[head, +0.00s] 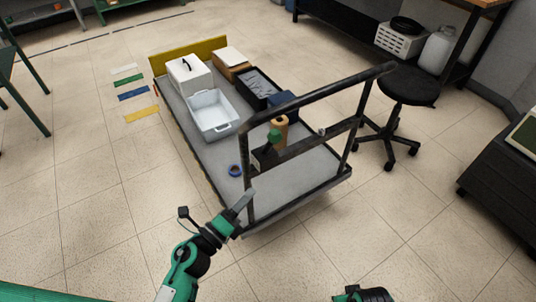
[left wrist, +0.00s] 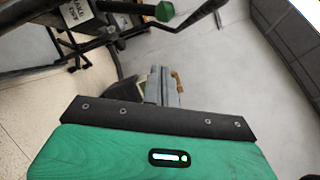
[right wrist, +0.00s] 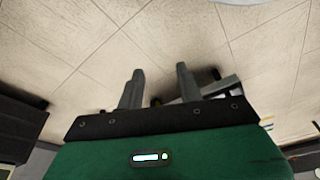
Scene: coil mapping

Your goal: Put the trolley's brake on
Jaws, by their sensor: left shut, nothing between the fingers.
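The flat grey trolley (head: 221,156) stands on the tiled floor, with a dark tubular push handle (head: 310,98) at its near right end. A green knob (head: 274,136) shows by the handle frame. In the left wrist view a green knob (left wrist: 165,11) sits on a dark bar beside a partly cut-off label plate (left wrist: 75,12). My left gripper (head: 247,198) is shut and empty, near the handle's left post and apart from the knob. It also shows in the left wrist view (left wrist: 160,88). My right gripper (right wrist: 159,85) is open and empty over bare floor.
The deck carries a white case (head: 188,76), a pale bin (head: 212,115), a dark crate (head: 257,88), a brown roll (head: 280,126) and a blue tape ring (head: 235,170). A black stool (head: 408,86) stands close on the right.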

